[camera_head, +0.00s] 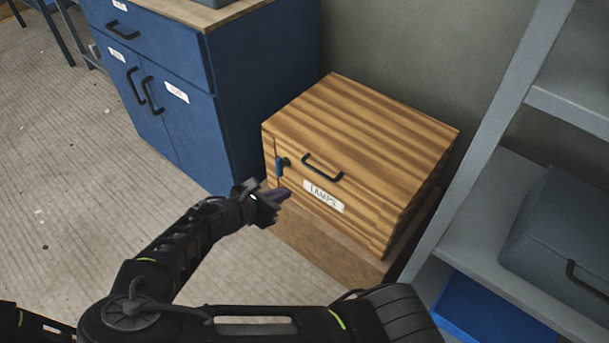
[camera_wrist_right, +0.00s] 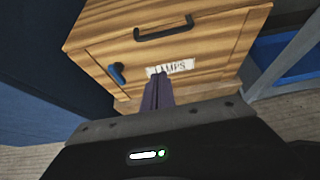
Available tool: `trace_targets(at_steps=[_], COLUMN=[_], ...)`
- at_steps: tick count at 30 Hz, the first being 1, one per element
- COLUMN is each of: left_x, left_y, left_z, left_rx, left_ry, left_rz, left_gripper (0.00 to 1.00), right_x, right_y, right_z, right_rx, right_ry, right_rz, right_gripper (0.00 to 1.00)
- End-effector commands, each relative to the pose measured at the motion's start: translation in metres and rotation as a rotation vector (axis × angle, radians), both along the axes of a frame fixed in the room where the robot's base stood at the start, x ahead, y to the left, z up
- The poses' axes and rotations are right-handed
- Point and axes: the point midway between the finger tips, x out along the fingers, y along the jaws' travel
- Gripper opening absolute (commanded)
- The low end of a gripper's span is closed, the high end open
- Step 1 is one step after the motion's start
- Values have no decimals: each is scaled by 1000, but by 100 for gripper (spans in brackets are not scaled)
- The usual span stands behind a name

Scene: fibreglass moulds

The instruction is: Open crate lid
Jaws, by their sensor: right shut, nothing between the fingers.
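The wooden crate (camera_head: 370,125) with striped grain stands on a lower wooden base, against the wall. Its front has a dark handle (camera_head: 322,168), a white label reading LAMPS (camera_head: 323,196) and a blue latch (camera_head: 279,167) at the left. The lid looks closed. In the right wrist view the crate front (camera_wrist_right: 105,60), handle (camera_wrist_right: 164,28), label (camera_wrist_right: 171,68) and blue latch (camera_wrist_right: 117,73) show ahead. My right gripper (camera_head: 284,194) is shut and empty, in front of the crate below the latch; its fingers also show in the wrist view (camera_wrist_right: 158,88). My left gripper is not in view.
A blue cabinet (camera_head: 255,85) with dark handles stands left of the crate. A grey shelf unit (camera_head: 490,200) stands close on the right, holding a grey case (camera_head: 565,235) and a blue bin (camera_head: 480,310). The floor (camera_head: 80,190) at the left is open.

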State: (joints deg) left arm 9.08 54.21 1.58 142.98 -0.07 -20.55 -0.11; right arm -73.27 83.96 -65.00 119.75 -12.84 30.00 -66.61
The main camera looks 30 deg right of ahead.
Motion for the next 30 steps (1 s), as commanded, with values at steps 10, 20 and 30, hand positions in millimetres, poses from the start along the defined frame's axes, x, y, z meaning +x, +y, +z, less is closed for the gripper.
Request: trace_targets(at_steps=[10,20,30], left_x=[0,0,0], left_y=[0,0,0], left_z=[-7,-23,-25], left_rx=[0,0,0], left_ry=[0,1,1], left_rz=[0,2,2], left_gripper=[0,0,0], right_x=[4,19,27], right_y=[-18,-70,-89], right_z=[-13,-48,-20], right_rx=[1,1,4], right_ry=[0,1,-2], right_rz=[-5,-5,-2], right_gripper=[0,0,0])
